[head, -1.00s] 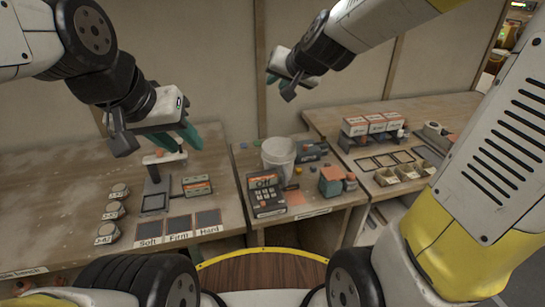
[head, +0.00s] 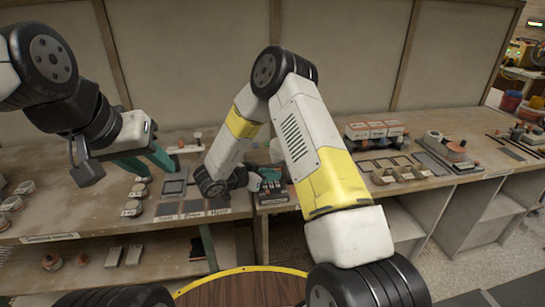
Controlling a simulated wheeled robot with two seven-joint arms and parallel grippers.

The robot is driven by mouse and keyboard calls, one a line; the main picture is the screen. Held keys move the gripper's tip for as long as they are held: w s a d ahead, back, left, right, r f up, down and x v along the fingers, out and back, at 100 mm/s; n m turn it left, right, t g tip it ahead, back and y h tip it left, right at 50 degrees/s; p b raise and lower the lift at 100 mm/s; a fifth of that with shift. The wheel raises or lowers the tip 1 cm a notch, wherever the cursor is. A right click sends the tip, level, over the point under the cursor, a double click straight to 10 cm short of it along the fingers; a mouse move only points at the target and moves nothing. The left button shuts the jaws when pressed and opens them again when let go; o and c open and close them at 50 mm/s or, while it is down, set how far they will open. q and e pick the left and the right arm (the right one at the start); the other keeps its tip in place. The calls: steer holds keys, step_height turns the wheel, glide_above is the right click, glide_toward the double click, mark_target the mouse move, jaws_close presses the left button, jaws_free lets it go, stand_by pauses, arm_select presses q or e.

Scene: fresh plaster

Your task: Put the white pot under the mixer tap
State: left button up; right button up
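The white pot (head: 276,150) is almost wholly behind my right arm, and only a pale sliver that looks like it shows in the head view. My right arm folds down over the middle of the bench. Its dark wrist end, with the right gripper (head: 250,181), is low near the pot, and its fingers are too hidden to read. My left gripper (head: 118,168) hangs above the left bench, with one black and one teal finger spread apart and nothing seen between them. I cannot make out the mixer tap.
Labelled sample pads (head: 193,208) lie on the left bench near round pucks (head: 132,208). A wall panel closes the back.

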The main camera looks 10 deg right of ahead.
mark_target(286, 174)
steer(key=x, duration=0.7)
steer(key=shift+d+f, duration=0.3)
jaws_close()
stand_by(1.1)
